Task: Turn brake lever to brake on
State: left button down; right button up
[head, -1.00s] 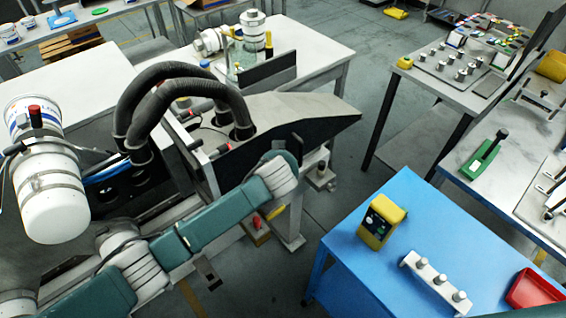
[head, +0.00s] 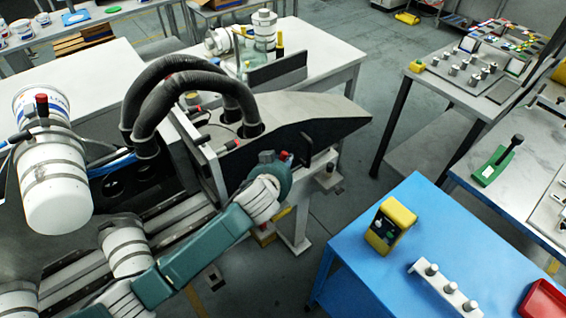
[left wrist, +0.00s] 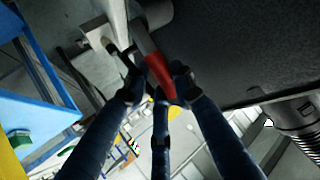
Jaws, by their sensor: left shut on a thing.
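The brake lever has a red grip (left wrist: 158,72) on a pale metal shaft. It shows in the left wrist view, between the dark blue fingers of my left gripper (left wrist: 158,90), which close around it. In the head view my teal left arm reaches in from the lower left to the side of the grey machine (head: 300,125). My left gripper (head: 284,165) is mostly hidden there by the wrist, and a small red tip shows beside it. How far the lever is turned cannot be told. My right gripper is not in view.
A blue table (head: 400,270) stands at the right, with a yellow-black device (head: 388,226), a white peg holder (head: 443,288) and a red tray (head: 543,300). Black hoses (head: 185,85) arch over the machine. Open floor lies between the machine and the tables.

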pick_arm(q)
jog(key=c, duration=1.4)
grip_release()
jog(key=shift+r, duration=0.1)
jog(key=v, duration=1.2)
